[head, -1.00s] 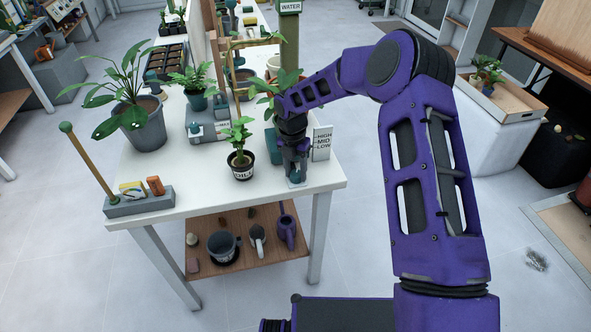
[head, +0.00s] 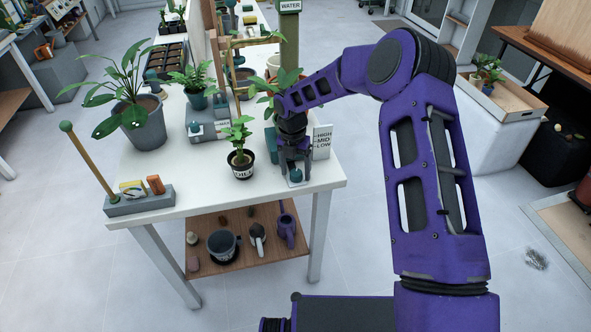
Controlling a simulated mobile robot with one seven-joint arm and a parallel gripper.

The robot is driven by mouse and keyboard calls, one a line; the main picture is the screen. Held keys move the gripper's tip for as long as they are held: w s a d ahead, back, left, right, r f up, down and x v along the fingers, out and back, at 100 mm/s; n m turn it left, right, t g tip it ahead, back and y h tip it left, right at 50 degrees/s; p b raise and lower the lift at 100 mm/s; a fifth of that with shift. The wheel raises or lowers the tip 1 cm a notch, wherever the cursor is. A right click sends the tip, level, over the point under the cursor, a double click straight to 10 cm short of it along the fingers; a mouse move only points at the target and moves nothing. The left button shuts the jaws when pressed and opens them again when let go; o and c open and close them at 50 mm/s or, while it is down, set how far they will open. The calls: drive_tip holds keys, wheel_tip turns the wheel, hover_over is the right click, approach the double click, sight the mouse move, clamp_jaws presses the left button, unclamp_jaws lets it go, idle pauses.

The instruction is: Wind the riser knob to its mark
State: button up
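The riser knob (head: 296,175) is a small teal knob on a pale base near the right front corner of the white table. My gripper (head: 296,169) points down over it. Its two fingers stand apart, one on each side of the knob, with the knob's top showing between them. Whether they touch it is too small to tell. A white card (head: 322,141) reading HIGH, MID and LOW stands just behind and right of the knob. A leafy plant (head: 268,92) rises behind my gripper; its lower part is partly hidden by my arm. No pointer against the marks can be made out.
A small black labelled pot (head: 241,170) with a plant stands close left of my gripper. A large grey pot (head: 143,125) and a grey tool block (head: 140,202) are farther left. The white tabletop (head: 205,175) is clear between them.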

sight(292, 172)
wheel_tip(292, 172, up, 17)
drive_tip(key=shift+a+r, duration=0.2)
drive_tip(key=shift+a, duration=0.25)
idle(0.4)
